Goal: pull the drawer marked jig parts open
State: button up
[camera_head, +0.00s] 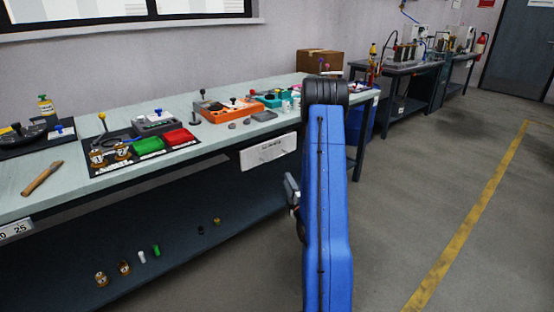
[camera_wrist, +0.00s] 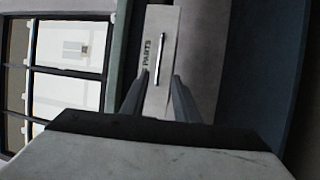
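The drawer marked jig parts has a pale front (camera_head: 262,156) under the right part of the workbench's front edge and looks closed. In the wrist view the drawer front (camera_wrist: 176,22) fills the upper middle, with the dark letters "PARTS" readable and the rest of the label hidden. Its slim metal handle (camera_wrist: 161,52) runs up and down in that picture. My gripper (camera_wrist: 161,76) is open, with one finger to each side of the handle's line. I cannot tell how far the fingertips are from the handle. In the head view my blue arm hides most of my gripper.
The workbench (camera_head: 45,165) carries trays, bins and small parts. A lower shelf (camera_head: 180,262) holds several small items. Another label plate (camera_head: 15,230) is at the left edge. A blue bin (camera_head: 357,124) stands behind my arm. The floor (camera_head: 400,200) at right is clear.

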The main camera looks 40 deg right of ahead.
aim_at(277, 157)
jog(key=x, duration=1.7)
jog(key=shift+w+r, duration=0.1)
jog(key=shift+r, duration=0.05)
grip_shut()
